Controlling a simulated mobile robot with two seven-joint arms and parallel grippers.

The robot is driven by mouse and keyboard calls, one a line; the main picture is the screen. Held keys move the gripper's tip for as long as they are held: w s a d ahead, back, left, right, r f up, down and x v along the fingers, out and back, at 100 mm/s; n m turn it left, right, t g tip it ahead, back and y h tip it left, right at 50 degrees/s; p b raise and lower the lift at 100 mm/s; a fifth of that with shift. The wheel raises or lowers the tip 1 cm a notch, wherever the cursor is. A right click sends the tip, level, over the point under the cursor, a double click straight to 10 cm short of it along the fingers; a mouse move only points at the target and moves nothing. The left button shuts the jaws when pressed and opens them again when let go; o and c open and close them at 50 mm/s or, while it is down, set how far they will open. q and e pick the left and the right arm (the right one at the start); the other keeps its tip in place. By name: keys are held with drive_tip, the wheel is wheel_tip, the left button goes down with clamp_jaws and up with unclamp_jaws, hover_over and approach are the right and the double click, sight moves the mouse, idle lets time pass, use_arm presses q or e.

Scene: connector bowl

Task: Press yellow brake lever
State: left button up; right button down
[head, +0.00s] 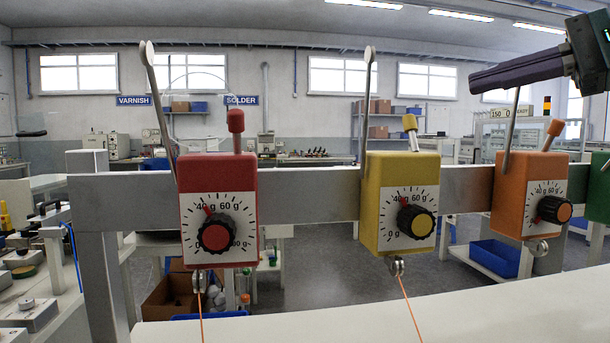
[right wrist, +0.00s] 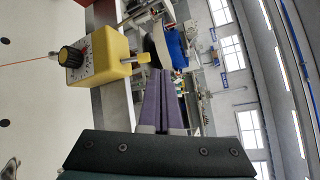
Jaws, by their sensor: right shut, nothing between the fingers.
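The yellow tension box (head: 388,170) hangs on the metal rail in the head view, with a dial on its front. Its brake lever (head: 411,128) stands up from the top and ends in a yellow cap. My right gripper (head: 474,81) comes in from the upper right with purple fingers closed and empty. Its tips are above and to the right of the lever, apart from it. In the right wrist view, the yellow box (right wrist: 105,60) and its lever (right wrist: 144,57) lie just beyond and left of the fingertips (right wrist: 164,72). My left gripper is out of view.
A red box (head: 215,180) with a red lever hangs on the left, and an orange box (head: 528,185) on the right. Thin metal arms rise beside the boxes. The rail (head: 310,193) runs behind them. Orange threads hang from the red and yellow boxes.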

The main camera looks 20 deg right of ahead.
sight(412, 132)
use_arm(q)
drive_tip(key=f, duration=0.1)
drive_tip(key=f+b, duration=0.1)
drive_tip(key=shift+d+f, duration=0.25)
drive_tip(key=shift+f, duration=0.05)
use_arm(e)
drive_tip(key=shift+d+f+n+g+h, duration=0.5)
drive_tip(key=shift+d+f+n+g, duration=0.2)
drive_tip(key=shift+d+f+n, duration=0.4)
drive_tip(key=shift+a+r, duration=0.1)
drive_tip(key=shift+a, duration=0.05)
use_arm(q)
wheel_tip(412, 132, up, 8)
drive_tip(key=p, duration=0.8)
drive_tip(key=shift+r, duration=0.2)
use_arm(e)
drive_tip(key=x, duration=1)
